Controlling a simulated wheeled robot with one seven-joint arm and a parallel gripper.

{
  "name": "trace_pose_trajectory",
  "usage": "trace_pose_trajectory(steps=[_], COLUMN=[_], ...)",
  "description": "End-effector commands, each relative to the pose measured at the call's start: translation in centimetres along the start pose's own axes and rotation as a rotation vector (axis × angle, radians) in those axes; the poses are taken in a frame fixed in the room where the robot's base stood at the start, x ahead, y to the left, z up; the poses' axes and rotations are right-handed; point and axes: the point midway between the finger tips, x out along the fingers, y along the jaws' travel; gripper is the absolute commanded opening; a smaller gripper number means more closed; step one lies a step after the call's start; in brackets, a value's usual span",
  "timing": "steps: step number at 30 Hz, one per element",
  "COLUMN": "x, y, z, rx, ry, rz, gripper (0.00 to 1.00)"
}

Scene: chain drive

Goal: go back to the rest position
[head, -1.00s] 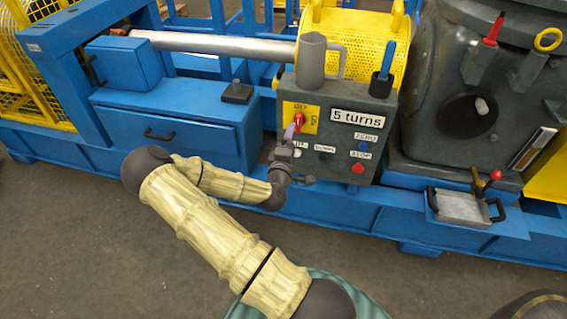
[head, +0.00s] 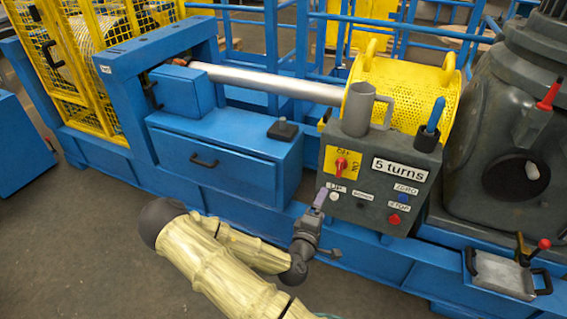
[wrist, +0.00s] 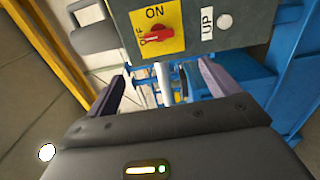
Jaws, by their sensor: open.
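My gripper (head: 321,199) is just in front of the lower left part of the grey control box (head: 390,221). In the wrist view my gripper (wrist: 163,88) has its two purple fingers spread apart with nothing between them. The box carries a red rotary switch (head: 341,163) on a yellow ON/OFF plate, a "5 turns" sign (head: 400,170) and several labelled buttons. The red switch also shows in the wrist view (wrist: 156,36), ahead of the fingers, with the white UP button (wrist: 224,21) to its right. I cannot tell whether a finger touches the box.
A grey mug (head: 357,114) and a blue-handled tool (head: 432,122) are on the box top. A blue drawer cabinet (head: 230,140) stands to the left. A metal tray (head: 502,275) with handles is at the lower right. The floor at lower left is clear.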

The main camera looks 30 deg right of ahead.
Motion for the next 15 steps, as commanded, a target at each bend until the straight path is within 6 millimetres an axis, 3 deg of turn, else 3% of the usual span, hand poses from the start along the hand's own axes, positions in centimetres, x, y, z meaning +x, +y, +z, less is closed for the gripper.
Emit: trace_pose_trajectory(steps=[8,15], x=[0.0,-1.5], y=[-0.7,-4.3], z=[0.3,0.5], rx=[0.048,0.294], ry=[-0.029,-0.177], rz=[-0.051,-0.334], gripper=[0.87,0.87])
